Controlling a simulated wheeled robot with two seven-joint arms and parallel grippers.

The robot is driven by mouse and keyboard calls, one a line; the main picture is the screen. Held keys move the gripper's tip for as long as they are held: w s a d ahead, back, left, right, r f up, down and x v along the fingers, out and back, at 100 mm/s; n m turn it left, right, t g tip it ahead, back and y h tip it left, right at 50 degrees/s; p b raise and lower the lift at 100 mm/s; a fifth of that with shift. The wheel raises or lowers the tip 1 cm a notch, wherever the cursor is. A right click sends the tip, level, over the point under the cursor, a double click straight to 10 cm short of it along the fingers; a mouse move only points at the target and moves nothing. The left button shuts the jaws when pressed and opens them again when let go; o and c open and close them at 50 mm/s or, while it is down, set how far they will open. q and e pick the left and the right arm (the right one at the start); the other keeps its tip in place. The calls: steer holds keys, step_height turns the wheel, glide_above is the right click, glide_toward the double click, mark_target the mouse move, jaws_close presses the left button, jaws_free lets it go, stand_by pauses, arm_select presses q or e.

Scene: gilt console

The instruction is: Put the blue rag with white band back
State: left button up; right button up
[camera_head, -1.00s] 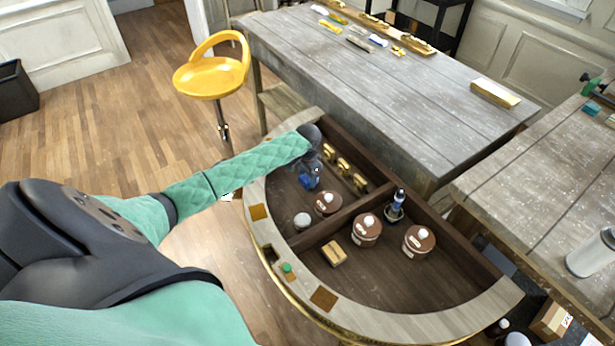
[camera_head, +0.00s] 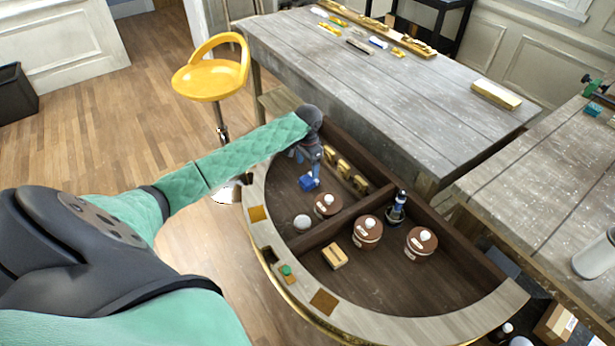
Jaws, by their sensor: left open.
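The blue rag (camera_head: 309,183) lies on the floor of the left compartment of the half-round console (camera_head: 258,190). It is small in view and I cannot make out its white band. My left gripper (camera_head: 311,168) points down into that compartment, just above the rag, open, with the rag apart from or just below its fingertips; which one I cannot tell. My right gripper is not in view.
Near the rag stand a brown lidded pot (camera_head: 327,205), a white ball-like item (camera_head: 302,222) and several gold pieces (camera_head: 345,168). The right compartment holds two brown pots (camera_head: 367,232), a dark bottle (camera_head: 397,208) and a tan block (camera_head: 334,256). A grey table (camera_head: 400,95) stands behind.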

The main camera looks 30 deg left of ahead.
arm_select(q)
steer(key=shift+r+b, duration=0.45)
steer(key=shift+r, duration=2.05)
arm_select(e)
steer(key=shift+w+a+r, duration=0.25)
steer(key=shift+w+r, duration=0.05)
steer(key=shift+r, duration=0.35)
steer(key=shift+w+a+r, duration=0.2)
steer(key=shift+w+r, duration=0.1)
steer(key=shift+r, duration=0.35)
